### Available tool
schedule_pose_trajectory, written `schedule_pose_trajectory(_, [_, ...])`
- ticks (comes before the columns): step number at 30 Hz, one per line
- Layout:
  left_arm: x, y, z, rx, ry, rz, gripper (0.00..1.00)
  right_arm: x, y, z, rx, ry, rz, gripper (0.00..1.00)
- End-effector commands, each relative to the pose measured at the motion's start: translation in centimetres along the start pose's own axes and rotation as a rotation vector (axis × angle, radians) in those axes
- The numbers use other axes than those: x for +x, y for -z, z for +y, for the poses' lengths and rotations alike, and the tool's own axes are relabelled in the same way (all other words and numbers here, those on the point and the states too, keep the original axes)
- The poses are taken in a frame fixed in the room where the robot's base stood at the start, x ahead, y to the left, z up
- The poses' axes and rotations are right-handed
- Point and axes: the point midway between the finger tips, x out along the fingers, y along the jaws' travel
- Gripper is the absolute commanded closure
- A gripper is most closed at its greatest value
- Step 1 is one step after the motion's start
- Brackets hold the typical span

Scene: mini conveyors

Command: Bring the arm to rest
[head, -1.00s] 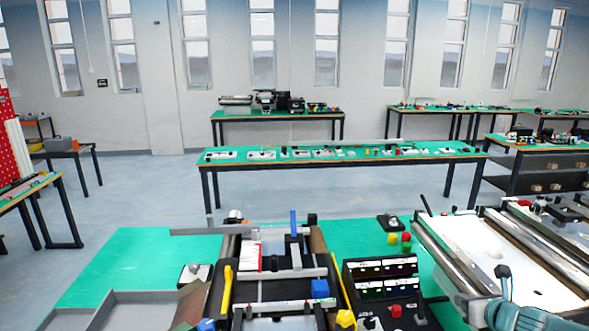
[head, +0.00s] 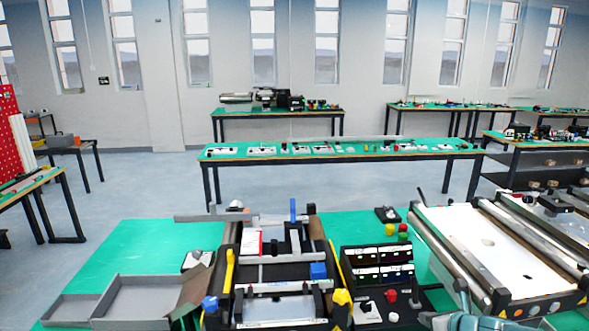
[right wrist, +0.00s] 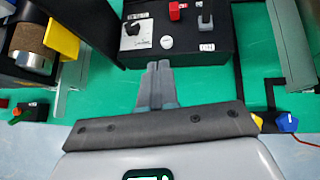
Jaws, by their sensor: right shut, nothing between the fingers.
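My right gripper (head: 462,297) is low in the head view, between the black control box and the right-hand conveyor. In the right wrist view its two grey fingers (right wrist: 158,72) lie together, shut and empty. Their tips point toward the near edge of the black control box (right wrist: 180,40) over the green mat; I cannot tell how far above it they are. My left gripper does not show in the head view.
The left mini conveyor (head: 274,272) and the control panel (head: 378,265) stand on the green bench (head: 150,240). A wide white-belted conveyor (head: 490,240) is on the right. Grey trays (head: 150,295) lie at the left. Blue and yellow knobs line the near edge.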

Motion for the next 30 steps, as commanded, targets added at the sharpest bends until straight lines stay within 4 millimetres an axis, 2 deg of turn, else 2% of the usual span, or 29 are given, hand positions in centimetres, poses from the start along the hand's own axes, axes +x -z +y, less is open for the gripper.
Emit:
schedule_pose_trajectory(5, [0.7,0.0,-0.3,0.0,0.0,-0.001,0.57,2.5,5.9,4.6,-0.078,-0.09,0.122,1.0])
schedule_pose_trajectory(8, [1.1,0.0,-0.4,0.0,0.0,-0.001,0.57,3.6,10.7,7.9,-0.181,-0.157,0.217,1.0])
schedule_pose_trajectory(11, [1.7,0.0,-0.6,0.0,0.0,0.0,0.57,3.9,17.5,12.2,-0.373,-0.266,0.341,1.0])
schedule_pose_trajectory(12, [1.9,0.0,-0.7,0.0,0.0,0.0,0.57,3.6,20.5,14.0,-0.476,-0.32,0.389,1.0])
schedule_pose_trajectory(14, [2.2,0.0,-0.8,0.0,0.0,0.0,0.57,2.8,24.9,16.6,-0.649,-0.414,0.447,1.0])
schedule_pose_trajectory(16, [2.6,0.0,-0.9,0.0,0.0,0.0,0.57,1.2,29.9,19.3,-0.889,-0.546,0.493,1.0])
schedule_pose_trajectory(18, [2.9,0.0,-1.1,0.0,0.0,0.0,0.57,-1.3,34.7,22.0,-1.169,-0.709,0.494,1.0])
schedule_pose_trajectory(20, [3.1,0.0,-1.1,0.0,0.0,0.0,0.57,-3.8,38.2,24.0,-1.438,-0.865,0.441,1.0])
schedule_pose_trajectory(21, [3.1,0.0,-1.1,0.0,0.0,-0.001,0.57,-5.5,40.0,25.1,-1.626,-0.964,0.369,1.0])
schedule_pose_trajectory(23, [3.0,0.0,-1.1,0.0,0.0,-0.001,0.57,-7.5,41.4,26.4,-1.872,-1.074,0.232,1.0])
schedule_pose_trajectory(25, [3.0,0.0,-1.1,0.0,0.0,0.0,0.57,-8.7,41.6,27.2,-2.116,-1.129,0.06,1.0])
schedule_pose_trajectory(27, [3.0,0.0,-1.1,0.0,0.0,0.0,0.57,-8.5,41.2,27.4,-2.283,-1.126,-0.059,1.0])
schedule_pose_trajectory(30, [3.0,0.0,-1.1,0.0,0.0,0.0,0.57,-7.9,40.8,27.3,-2.389,-1.109,-0.116,1.0])
